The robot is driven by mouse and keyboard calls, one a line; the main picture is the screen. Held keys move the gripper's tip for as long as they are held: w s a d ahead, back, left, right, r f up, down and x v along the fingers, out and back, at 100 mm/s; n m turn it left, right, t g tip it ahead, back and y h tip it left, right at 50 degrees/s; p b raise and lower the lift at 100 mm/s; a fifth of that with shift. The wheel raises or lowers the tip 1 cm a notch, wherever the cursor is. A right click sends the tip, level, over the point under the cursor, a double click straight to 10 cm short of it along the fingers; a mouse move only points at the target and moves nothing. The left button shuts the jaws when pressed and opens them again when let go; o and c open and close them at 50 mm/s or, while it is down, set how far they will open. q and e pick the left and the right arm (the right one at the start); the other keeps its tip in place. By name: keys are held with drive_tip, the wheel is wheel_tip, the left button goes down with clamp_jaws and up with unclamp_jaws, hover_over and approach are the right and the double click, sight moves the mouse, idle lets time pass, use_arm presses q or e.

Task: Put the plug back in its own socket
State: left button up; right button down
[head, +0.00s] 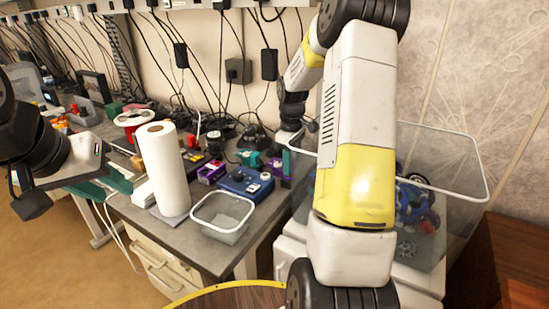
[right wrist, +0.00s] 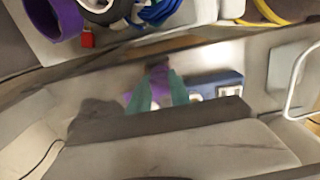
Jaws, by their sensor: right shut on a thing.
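My right gripper (head: 284,162) is beside the right end of the bench, next to the blue box with knobs. In the right wrist view its two teal fingers (right wrist: 160,95) are closed on a purple thing (right wrist: 158,74), which is blurred and mostly hidden. I cannot tell whether it is the plug. A dark socket box (head: 238,71) is on the wall, with a black plug or adapter (head: 269,64) hanging to its right. A power strip (head: 195,5) runs along the top with several plugs and cords. My left gripper (head: 108,184) is by the bench's left front edge; its finger gap is unclear.
On the grey bench (head: 205,256) stand a paper roll (head: 163,170), a clear empty bin (head: 224,216), the blue box (head: 246,184) and a purple block (head: 211,172). A large clear bin (head: 455,168) with toy parts stands at right. Several cords hang along the wall.

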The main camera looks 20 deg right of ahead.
drive_tip(key=shift+f, duration=0.4)
idle(1.0)
drive_tip(key=c, duration=1.1)
unclamp_jaws()
drive_tip(key=shift+r, duration=0.15)
